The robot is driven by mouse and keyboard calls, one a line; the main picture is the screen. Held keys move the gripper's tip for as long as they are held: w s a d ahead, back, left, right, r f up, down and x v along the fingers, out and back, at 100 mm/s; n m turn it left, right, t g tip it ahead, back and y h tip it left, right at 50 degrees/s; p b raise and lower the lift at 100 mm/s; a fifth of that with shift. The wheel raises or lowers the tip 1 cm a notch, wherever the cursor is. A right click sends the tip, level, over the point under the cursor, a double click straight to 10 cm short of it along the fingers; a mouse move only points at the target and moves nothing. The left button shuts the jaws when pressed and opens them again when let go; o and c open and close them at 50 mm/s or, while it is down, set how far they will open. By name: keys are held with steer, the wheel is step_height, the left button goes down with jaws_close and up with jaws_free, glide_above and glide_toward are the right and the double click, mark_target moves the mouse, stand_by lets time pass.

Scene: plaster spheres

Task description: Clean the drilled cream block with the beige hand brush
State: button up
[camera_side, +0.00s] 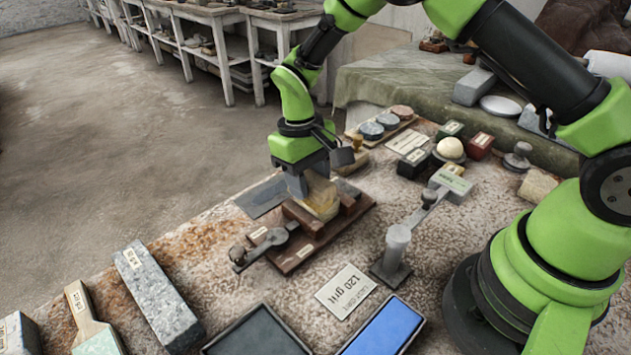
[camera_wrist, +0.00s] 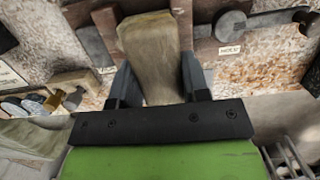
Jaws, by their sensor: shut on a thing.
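My gripper (camera_side: 312,178) is over the brown wooden fixture (camera_side: 296,256), shut on a beige piece that looks like the hand brush (camera_side: 323,200). In the wrist view, the brush (camera_wrist: 155,50) lies between the two dark fingers of my gripper (camera_wrist: 160,85) and widens away from them. Its far end is down between the fixture's wooden jaws, seemingly touching what is there. I cannot make out the drilled cream block; the brush and gripper may hide it.
A grey metal lever (camera_side: 265,246) sits on the fixture's near side. A blue slab (camera_side: 385,327) and grey stone bar (camera_side: 157,298) lie in front. A pale ball (camera_side: 450,148) rests behind.

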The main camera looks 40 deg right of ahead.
mark_target(327, 188)
stand_by(0.3)
steer(key=shift+s+r, duration=0.7)
steer(key=shift+s, duration=0.3)
steer(key=shift+f, duration=0.75)
steer(key=shift+s, duration=0.15)
steer(key=shift+s, duration=1)
